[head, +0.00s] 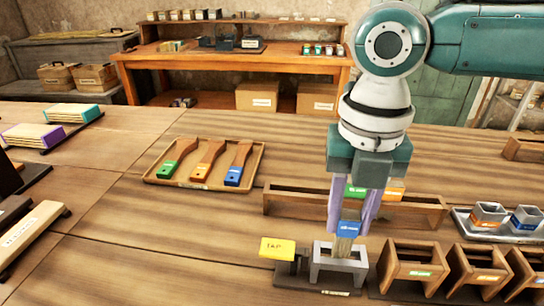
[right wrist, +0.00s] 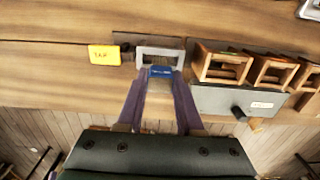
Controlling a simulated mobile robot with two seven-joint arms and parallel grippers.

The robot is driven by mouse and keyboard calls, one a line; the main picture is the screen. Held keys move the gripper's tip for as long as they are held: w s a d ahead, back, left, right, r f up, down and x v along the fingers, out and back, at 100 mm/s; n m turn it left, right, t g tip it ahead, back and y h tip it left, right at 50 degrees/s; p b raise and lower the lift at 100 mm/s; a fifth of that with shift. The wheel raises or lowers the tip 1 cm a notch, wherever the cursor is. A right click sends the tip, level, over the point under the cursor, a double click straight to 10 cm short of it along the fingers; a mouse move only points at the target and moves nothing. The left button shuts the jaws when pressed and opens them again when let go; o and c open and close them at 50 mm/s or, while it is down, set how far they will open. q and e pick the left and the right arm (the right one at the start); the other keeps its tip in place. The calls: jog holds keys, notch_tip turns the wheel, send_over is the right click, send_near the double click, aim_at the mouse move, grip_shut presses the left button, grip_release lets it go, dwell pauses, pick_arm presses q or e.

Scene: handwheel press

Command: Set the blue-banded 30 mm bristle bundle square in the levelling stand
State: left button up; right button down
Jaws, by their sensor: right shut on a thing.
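The blue-banded bristle bundle (head: 349,229) is held between the purple fingers of my right gripper (head: 351,222), bristles pointing down and roughly upright. The levelling stand (head: 322,266) is a grey open frame on a dark base at the table's front, with a yellow tap piece (head: 278,249) to its left. The bristle ends overlap the frame's opening; I cannot tell whether they touch its floor. In the right wrist view the blue band (right wrist: 161,71) lies at the near edge of the stand (right wrist: 173,50), between the fingers (right wrist: 160,88). My left gripper is out of view.
Wooden bins (head: 412,272) stand close to the right of the stand. A long wooden trough (head: 290,205) lies behind it, holding green- and orange-banded bundles. A tray (head: 160,181) of three brushes is farther back left. A metal tray (head: 487,232) with grey ferrules is at right.

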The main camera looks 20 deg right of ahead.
jog(key=shift+p, duration=0.35)
dwell(0.4)
jog(key=shift+f, duration=0.15)
jog(key=shift+f+b, duration=1.3)
jog(key=shift+f, duration=0.7)
jog(key=shift+r+p, duration=0.1)
jog(key=shift+p, duration=0.25)
jog(key=shift+c, duration=2.4)
grip_release()
